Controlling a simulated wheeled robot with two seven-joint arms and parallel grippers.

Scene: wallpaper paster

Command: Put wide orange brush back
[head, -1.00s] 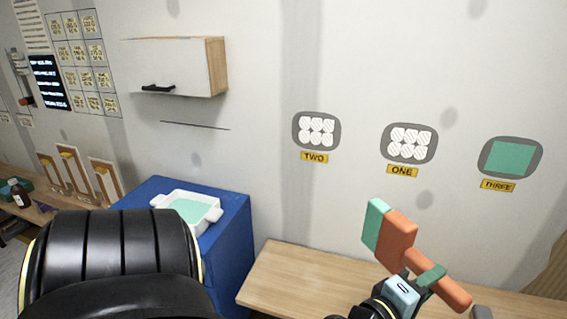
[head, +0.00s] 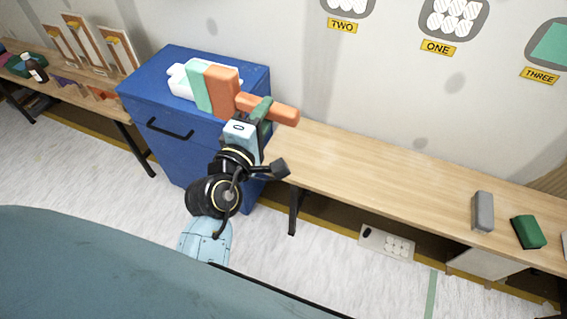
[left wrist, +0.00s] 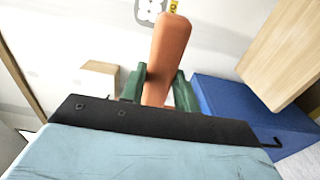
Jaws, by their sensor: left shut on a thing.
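The wide orange brush (head: 222,87) has an orange body and handle and a pale green bristle edge. My left gripper (head: 262,112) is shut on its handle. In the head view the brush is in front of the white tray (head: 183,86) on the blue cabinet and hides most of it; I cannot tell whether they touch. In the left wrist view the orange handle (left wrist: 169,55) stands between the green fingers of my left gripper (left wrist: 158,90). My right gripper is not in view.
The blue cabinet (head: 160,103) stands left of a long wooden table (head: 380,168). A grey block (head: 483,211) and a green block (head: 528,232) lie at its right end. Several framed boards with brushes (head: 82,42) stand on the left table. A bottle (head: 35,68) is near them.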

